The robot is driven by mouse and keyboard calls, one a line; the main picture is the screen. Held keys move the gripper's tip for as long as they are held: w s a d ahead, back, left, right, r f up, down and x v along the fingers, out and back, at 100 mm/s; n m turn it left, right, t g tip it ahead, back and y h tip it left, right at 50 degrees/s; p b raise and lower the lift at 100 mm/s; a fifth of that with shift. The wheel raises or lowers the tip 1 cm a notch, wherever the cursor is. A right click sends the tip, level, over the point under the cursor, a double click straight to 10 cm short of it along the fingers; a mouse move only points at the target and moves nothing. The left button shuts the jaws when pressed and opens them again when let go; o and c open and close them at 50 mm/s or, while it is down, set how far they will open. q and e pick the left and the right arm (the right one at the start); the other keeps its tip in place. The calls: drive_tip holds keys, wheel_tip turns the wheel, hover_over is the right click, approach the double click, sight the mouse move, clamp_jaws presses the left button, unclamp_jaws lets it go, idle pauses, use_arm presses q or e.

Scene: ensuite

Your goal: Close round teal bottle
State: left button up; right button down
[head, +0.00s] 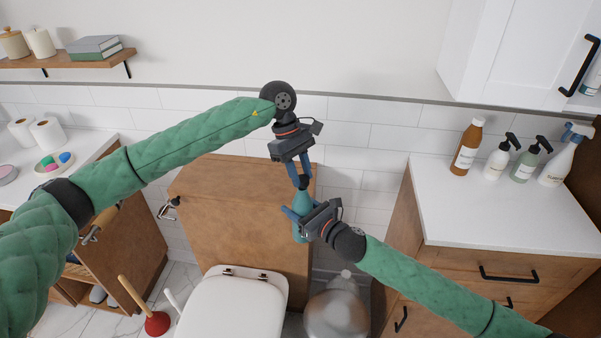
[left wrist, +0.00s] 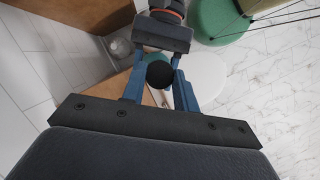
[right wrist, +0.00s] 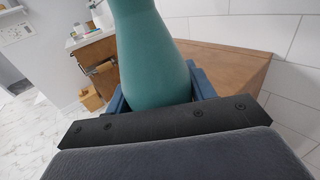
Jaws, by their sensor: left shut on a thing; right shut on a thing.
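The round teal bottle (head: 302,226) is upright above the toilet area, its narrow neck pointing up. My right gripper (head: 298,219) is shut around its body. In the right wrist view the teal bottle (right wrist: 153,60) fills the space between the fingers. My left gripper (head: 303,178) is directly above, pointing down, shut on a small black cap (head: 303,184). In the left wrist view the round top of the black cap (left wrist: 160,74) sits between the blue fingertips. The cap is at the bottle's mouth; I cannot tell whether it is seated. The fingers partly hide the neck.
A wooden cabinet (head: 235,192) stands behind the white toilet lid (head: 238,300). A white counter (head: 500,213) at right holds a brown bottle (head: 467,147) and several dispensers. A plunger (head: 157,322) and a bin (head: 337,312) stand on the floor.

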use_arm(q)
drive_tip(key=shift+f, duration=0.75)
drive_tip(key=shift+f, duration=0.55)
idle(0.4)
drive_tip(key=m+y, duration=0.1)
drive_tip(key=m, duration=0.3)
drive_tip(key=shift+w+d+m+g+y, duration=0.1)
drive_tip(key=shift+d+m+g+y, duration=0.05)
drive_tip(key=shift+m+g+y, duration=0.25)
drive_tip(key=m, duration=0.2)
drive_tip(key=m+y, duration=0.1)
drive_tip(key=m, duration=0.1)
drive_tip(key=shift+d+m+y, duration=0.1)
drive_tip(key=shift+m+y, duration=0.2)
drive_tip(key=m+y, duration=0.1)
drive_tip(key=m, duration=0.3)
drive_tip(key=shift+d+m+y, duration=0.1)
drive_tip(key=shift+m+y, duration=0.2)
drive_tip(key=shift+y, duration=0.1)
drive_tip(key=m, duration=0.2)
drive_tip(key=m+t+y, duration=0.1)
drive_tip(key=m, duration=0.2)
drive_tip(key=shift+m+t+y, duration=0.3)
drive_tip(key=o, duration=0.9)
drive_tip(key=shift+d, duration=0.1)
